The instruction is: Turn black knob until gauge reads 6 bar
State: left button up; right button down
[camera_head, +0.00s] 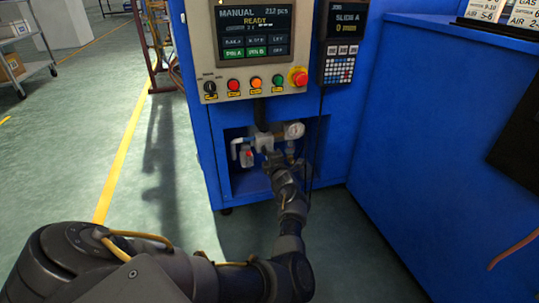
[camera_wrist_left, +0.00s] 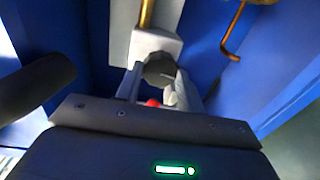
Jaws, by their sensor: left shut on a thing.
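The white-faced pressure gauge (camera_head: 294,130) sits on the right of the regulator in the recess of the blue machine. Its dial is too small to read. The black knob (camera_wrist_left: 159,68) shows in the left wrist view, below a pale grey regulator block (camera_wrist_left: 153,44). My left gripper (camera_wrist_left: 158,84) has a finger on each side of the knob and is shut on it. In the head view, my left gripper (camera_head: 270,158) reaches into the recess just below the regulator and hides the knob. My right gripper is in neither view.
The control panel (camera_head: 255,45) with buttons and a red emergency stop (camera_head: 298,77) is above the recess. A keypad unit (camera_head: 340,55) hangs to its right, its dark cable passing beside my forearm. A blue cabinet (camera_head: 420,130) stands at right.

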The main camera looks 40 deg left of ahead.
pick_arm(q)
jog(key=shift+n, duration=0.4)
jog(key=o, duration=1)
